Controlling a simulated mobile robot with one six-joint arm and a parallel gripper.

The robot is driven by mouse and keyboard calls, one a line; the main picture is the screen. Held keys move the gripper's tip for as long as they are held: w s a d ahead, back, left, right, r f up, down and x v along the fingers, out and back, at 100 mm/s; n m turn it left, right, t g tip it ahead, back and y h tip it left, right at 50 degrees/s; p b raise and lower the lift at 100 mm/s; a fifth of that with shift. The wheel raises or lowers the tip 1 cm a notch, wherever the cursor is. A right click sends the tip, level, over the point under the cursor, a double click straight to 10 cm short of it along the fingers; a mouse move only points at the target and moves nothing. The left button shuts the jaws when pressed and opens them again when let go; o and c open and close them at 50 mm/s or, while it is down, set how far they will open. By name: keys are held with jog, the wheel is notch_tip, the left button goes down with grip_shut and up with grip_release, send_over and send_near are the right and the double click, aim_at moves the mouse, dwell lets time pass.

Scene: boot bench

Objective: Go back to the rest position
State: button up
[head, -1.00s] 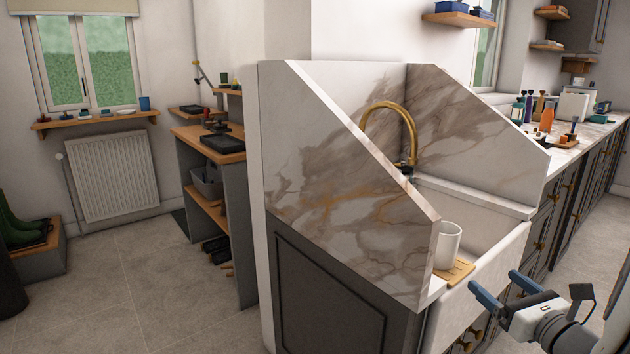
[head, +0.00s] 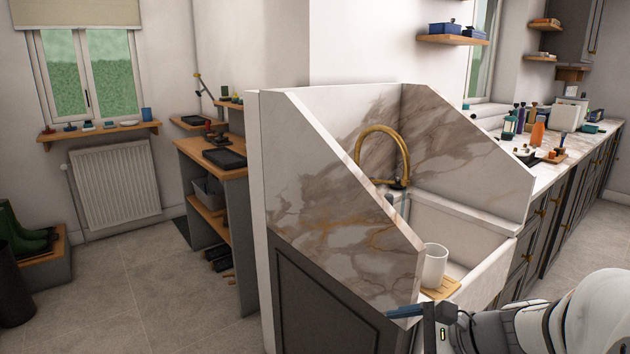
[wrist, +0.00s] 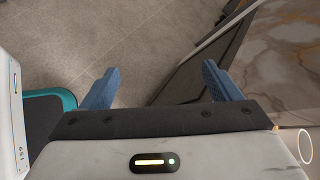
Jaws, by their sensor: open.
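My gripper (wrist: 160,88) is open and empty in the wrist view, its two blue fingers apart over grey floor and a dark cabinet side. In the head view my gripper (head: 405,311) is at the lower right, in front of the near end of the sink unit. Only part of its fingers shows there. A white cup (head: 434,265) stands upright on a small wooden board (head: 440,289) at the sink's front corner, behind and above my gripper and apart from it.
The marble-sided sink (head: 345,215) with a brass tap (head: 382,150) fills the middle. A counter (head: 520,165) with several items runs back right. A wooden bench (head: 205,150), radiator (head: 115,185) and green boots (head: 22,230) are left. The floor (head: 130,290) at left is clear.

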jog(key=s+r+n+g+h+p, duration=0.3)
jog(key=s+r+n+h+p, duration=0.6)
jog(key=n, duration=0.8)
jog(key=shift+d+r+n+p, duration=0.25)
jog(key=shift+r+n+p, duration=0.05)
jog(key=shift+r+p, duration=0.6)
